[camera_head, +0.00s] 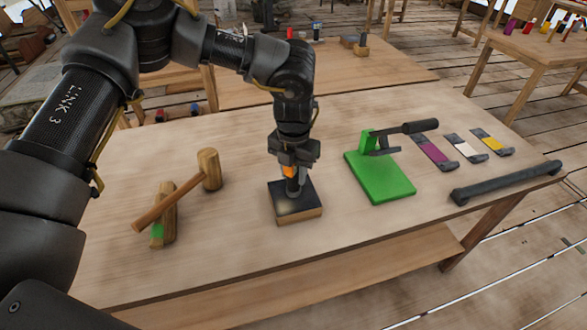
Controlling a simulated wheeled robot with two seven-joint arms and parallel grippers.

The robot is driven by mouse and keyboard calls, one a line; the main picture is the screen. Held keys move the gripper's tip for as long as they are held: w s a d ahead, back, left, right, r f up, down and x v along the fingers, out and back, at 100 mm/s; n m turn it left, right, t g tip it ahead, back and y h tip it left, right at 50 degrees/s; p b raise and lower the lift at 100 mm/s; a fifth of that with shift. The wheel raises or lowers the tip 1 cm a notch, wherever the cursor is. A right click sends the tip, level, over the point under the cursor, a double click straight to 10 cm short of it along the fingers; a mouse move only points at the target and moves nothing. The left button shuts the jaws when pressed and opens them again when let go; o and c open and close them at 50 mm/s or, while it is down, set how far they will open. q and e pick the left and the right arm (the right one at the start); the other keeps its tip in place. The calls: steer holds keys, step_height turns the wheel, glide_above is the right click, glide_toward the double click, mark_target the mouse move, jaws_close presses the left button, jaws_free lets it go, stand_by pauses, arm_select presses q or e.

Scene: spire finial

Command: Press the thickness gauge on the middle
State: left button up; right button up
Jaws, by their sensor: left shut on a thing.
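My left gripper (292,168) comes down from above at the middle of the table. It is shut on the thickness gauge (290,172), a small piece showing orange between the fingers with a dark lower end. The gauge stands about upright over a low wooden block with a dark top (312,204). Its lower end is at or just above the dark top, near the middle; I cannot tell whether it touches. A pale spot shows on the dark top in front of it. My right gripper is not in view.
A wooden mallet (210,170) rests on a wooden piece at left. A green stand (380,180) with a black-handled lever is right of the block. Purple, white and yellow strips (466,149) and a dark bar (505,183) lie farther right. The table front is clear.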

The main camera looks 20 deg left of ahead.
arm_select(q)
steer(key=shift+f, duration=0.15)
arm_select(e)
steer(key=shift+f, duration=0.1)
arm_select(q)
steer(key=o, duration=1.1)
steer(key=shift+o, duration=0.2)
step_height(320, 180, up, 10)
steer(key=shift+r+b, duration=0.1)
steer(key=shift+b, duration=0.65)
steer(key=shift+r, duration=0.3)
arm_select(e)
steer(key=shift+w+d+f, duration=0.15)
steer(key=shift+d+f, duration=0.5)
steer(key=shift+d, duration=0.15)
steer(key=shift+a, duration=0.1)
